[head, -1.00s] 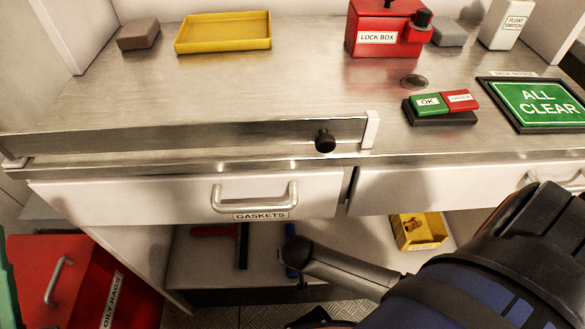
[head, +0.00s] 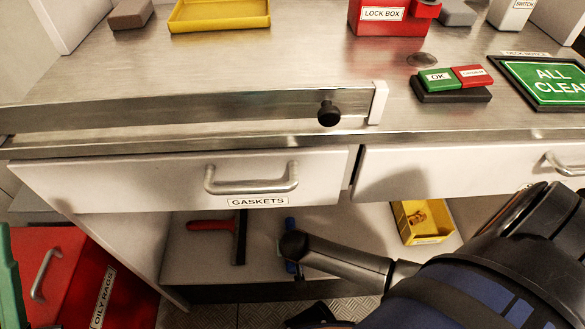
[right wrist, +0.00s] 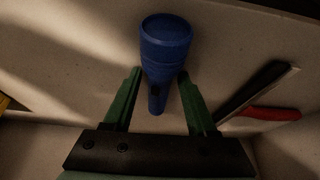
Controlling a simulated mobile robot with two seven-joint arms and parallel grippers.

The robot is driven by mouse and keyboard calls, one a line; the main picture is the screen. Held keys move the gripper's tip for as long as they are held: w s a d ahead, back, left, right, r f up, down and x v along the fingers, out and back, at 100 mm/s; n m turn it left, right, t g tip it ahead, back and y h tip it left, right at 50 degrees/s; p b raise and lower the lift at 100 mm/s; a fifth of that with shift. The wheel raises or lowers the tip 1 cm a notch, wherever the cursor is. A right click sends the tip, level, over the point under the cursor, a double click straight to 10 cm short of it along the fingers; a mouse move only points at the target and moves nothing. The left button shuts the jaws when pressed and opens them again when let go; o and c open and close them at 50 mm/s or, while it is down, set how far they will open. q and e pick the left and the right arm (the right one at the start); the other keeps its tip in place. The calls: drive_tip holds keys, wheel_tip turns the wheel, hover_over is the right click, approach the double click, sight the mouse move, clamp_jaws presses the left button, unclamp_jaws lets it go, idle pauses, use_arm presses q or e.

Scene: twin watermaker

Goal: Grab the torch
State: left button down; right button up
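The torch (right wrist: 165,45) is blue, with a wide ribbed head and a narrower handle. In the right wrist view it lies on the shelf, its handle end between the green fingers of my right gripper (right wrist: 160,95). The fingers are apart, with gaps on both sides of the handle. In the head view only a small blue part of the torch (head: 290,226) shows, the rest hidden by my right arm.
A red-handled squeegee (head: 240,236) lies left of the torch on the lower shelf (head: 190,262). A yellow bin (head: 424,222) stands to the right. The gaskets drawer (head: 120,180) is above. A red oily rags bin (head: 60,265) stands at lower left.

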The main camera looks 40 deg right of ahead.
clamp_jaws()
idle(0.3)
drive_tip(key=shift+r, duration=0.1)
